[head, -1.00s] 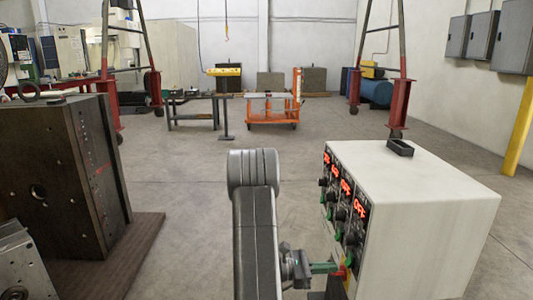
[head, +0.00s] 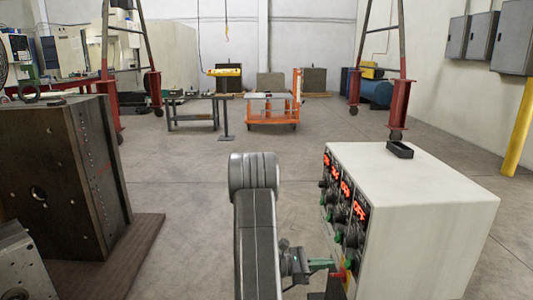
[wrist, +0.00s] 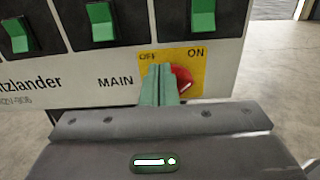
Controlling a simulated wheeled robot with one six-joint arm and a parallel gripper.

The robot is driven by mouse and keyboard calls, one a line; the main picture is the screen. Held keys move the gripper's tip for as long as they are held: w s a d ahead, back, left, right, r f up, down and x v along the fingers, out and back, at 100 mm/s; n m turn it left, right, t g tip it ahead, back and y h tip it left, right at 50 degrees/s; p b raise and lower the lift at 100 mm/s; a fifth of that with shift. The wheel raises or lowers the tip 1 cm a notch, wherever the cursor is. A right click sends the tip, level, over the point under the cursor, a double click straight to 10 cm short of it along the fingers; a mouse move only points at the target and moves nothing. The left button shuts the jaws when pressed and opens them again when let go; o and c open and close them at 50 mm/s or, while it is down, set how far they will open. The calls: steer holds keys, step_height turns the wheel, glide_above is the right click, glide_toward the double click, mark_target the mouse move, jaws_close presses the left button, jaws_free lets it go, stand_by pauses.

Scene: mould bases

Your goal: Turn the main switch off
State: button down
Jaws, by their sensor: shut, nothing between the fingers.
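The main switch is a red round knob (wrist: 184,78) on a yellow plate marked OFF at its left and ON at its right, with MAIN printed beside it. My gripper (wrist: 157,72) has its green fingers closed together in front of the plate, over the knob's left side and below OFF. The fingers hide part of the knob, so its exact setting and any contact are unclear. In the head view, my gripper (head: 332,265) is at the low front corner of the white control cabinet (head: 425,220), by the yellow plate.
Green rocker switches (wrist: 101,22) sit above the main switch. Red displays (head: 346,188) and dark knobs line the cabinet face. A small black tray (head: 400,149) lies on top. A dark mould base (head: 60,180) stands at left; open floor lies between.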

steer(key=shift+r, duration=0.1)
steer(key=a+p, duration=0.1)
steer(key=a, duration=0.5)
steer(key=shift+r, duration=0.25)
stand_by(0.4)
steer(key=s+d, duration=0.3)
steer(key=d, duration=0.3)
steer(key=shift+s, duration=0.2)
stand_by(0.5)
steer(key=shift+w+f, duration=0.15)
steer(key=shift+f, duration=0.25)
stand_by(0.6)
